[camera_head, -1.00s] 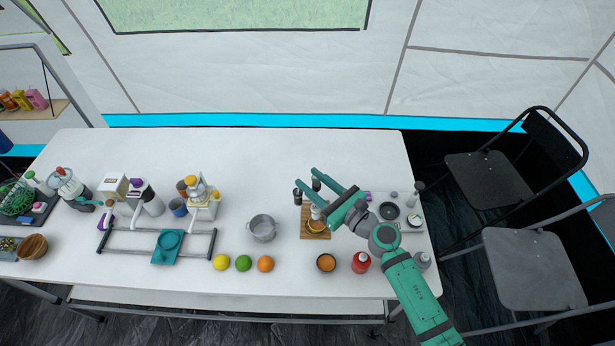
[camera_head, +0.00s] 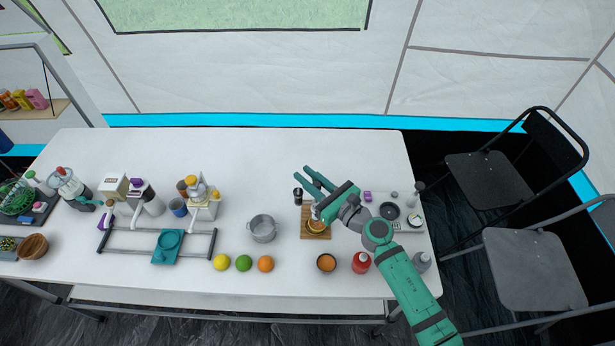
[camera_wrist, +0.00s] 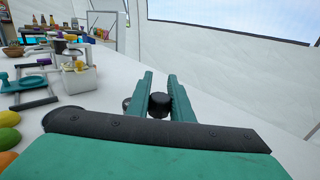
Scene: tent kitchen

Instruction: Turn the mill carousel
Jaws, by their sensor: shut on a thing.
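The mill carousel shows in the head view as a light wooden board (camera_head: 318,236) with a round brass-coloured piece and dark mills, partly covered by my arm. One dark mill (camera_head: 298,193) stands clear at its left. My gripper (camera_head: 304,171) reaches over the back of the carousel from the right. In the wrist view my gripper (camera_wrist: 160,76) is shut on a black-topped mill (camera_wrist: 159,105), held between the green fingers. The lower part of the held mill is hidden.
A grey pot (camera_head: 262,228) stands left of the carousel. A black round pan (camera_head: 389,211) is to the right. The table behind is clear.

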